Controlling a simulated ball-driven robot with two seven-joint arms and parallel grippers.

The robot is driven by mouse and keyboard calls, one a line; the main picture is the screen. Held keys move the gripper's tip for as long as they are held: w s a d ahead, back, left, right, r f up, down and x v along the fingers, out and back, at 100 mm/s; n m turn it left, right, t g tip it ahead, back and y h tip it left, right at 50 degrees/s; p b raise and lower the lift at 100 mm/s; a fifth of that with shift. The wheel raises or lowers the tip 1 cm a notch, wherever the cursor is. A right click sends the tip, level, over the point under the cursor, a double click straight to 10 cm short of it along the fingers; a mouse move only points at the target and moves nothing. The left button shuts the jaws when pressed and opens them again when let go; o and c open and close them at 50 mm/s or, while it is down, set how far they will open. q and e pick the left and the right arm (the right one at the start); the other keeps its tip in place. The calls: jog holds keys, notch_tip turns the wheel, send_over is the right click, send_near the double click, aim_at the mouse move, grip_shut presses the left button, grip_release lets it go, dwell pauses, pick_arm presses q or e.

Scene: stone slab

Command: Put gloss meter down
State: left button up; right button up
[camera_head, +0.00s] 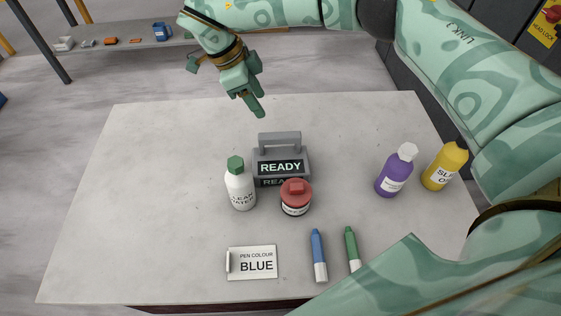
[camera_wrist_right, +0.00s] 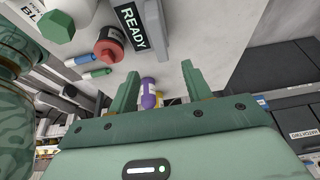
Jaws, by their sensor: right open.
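The gloss meter (camera_head: 302,167) is a grey block with a top handle and a display reading READY. It stands upright on the stone slab (camera_head: 130,200), near its middle. It also shows at the top of the right wrist view (camera_wrist_right: 132,27). My right gripper (camera_head: 259,108) is above the slab, behind and left of the meter in the head view. It is open, with nothing between its fingers (camera_wrist_right: 158,84), and apart from the meter. My left gripper is not in view.
A white bottle with green cap (camera_head: 240,188) and a red-lidded jar (camera_head: 295,198) stand close before the meter. Purple (camera_head: 394,175) and yellow (camera_head: 444,168) bottles stand right. A BLUE card (camera_head: 252,263), blue pen (camera_head: 318,256) and green pen (camera_head: 352,250) lie in front. The slab's left is clear.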

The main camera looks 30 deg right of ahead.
aim_at(279, 134)
jog(key=b+x, duration=0.2)
jog(key=x, duration=0.8)
jog(key=shift+f, duration=0.2)
jog(key=b+x, duration=0.1)
jog(key=x, duration=0.1)
jog(key=b+x, duration=0.1)
jog(key=x, duration=0.1)
jog(key=shift+s+a+f, duration=0.1)
jog(key=shift+f, duration=0.25)
jog(key=shift+d+f, duration=0.2)
jog(key=shift+f, duration=0.1)
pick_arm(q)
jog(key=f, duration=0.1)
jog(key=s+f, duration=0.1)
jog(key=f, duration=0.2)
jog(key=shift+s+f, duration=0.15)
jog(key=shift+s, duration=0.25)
pick_arm(e)
jog(key=shift+r, duration=0.1)
grip_shut()
